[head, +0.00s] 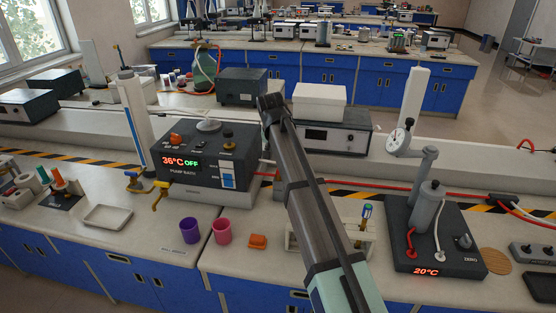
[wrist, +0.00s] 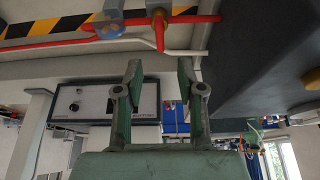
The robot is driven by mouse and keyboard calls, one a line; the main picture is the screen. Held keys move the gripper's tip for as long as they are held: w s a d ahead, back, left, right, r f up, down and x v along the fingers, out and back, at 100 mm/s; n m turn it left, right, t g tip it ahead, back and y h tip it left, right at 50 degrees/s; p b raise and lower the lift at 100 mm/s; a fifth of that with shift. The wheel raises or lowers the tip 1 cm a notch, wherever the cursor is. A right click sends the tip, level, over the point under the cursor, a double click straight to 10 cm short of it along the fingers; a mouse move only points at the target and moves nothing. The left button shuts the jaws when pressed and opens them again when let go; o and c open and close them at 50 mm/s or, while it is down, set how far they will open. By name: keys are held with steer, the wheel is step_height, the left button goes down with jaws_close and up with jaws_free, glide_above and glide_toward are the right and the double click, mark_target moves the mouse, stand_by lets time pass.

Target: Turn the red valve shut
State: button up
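In the wrist view, a brass-coloured fitting (wrist: 158,18) sits on a red line (wrist: 190,22), with a red branch running from it towards my gripper. A bluish see-through piece (wrist: 108,22) with an orange spot is beside it. I cannot tell which part is the red valve's handle. My gripper (wrist: 159,75) is open and empty, its two fingers apart and short of the fitting. In the head view, my gripper (head: 270,103) is at the far end of my raised arm. The red hose (head: 375,190) passes behind my arm, which may hide the valve.
The pump bath (head: 210,165) reads 36°C OFF, left of my arm; yellow-handled taps (head: 160,192) are at its left. A device (head: 435,240) reading 20°C stands right.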

steer(key=v, duration=0.3)
steer(key=shift+r, duration=0.1)
